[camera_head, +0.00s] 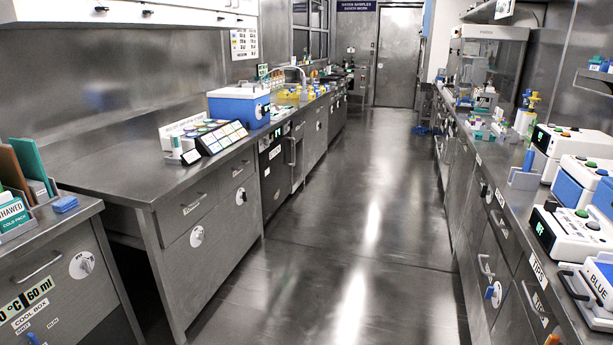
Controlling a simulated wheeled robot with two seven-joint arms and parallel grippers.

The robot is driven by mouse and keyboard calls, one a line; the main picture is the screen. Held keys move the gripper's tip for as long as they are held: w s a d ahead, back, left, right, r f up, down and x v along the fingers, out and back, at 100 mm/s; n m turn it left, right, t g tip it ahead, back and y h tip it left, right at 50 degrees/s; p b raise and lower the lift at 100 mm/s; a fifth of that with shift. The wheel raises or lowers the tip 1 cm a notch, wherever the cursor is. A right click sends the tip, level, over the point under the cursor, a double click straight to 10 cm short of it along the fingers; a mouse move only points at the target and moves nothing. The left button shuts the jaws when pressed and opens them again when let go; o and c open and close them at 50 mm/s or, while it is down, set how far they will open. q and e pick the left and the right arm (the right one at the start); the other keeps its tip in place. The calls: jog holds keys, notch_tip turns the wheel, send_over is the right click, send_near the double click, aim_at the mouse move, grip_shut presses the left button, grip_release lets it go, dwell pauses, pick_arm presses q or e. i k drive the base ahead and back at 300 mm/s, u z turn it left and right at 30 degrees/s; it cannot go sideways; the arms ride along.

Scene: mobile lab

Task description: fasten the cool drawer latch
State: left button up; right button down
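Neither of my grippers is in view. At the near left, a steel cabinet front (55,285) carries a large temperature and volume label (28,298) and a smaller "COOL BOX" label (30,315). A bar handle (40,266) is on it. A round white latch dial (82,265) with a grey knob sits right of the handle. The drawer front looks shut; I cannot tell whether its latch is fastened. Which front is the cool drawer is not clearly readable.
A clear steel aisle (340,230) runs between the benches to a far door (398,57). The right bench holds several devices, including a white one (570,235).

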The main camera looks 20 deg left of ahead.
aim_at(86, 266)
jog(key=u, duration=0.2)
jog(key=i, duration=2.35)
jog(key=u, duration=1.4)
jog(key=i, duration=1.65)
jog(key=u, duration=1.5)
jog(key=i, duration=0.35)
jog(key=u, duration=0.2)
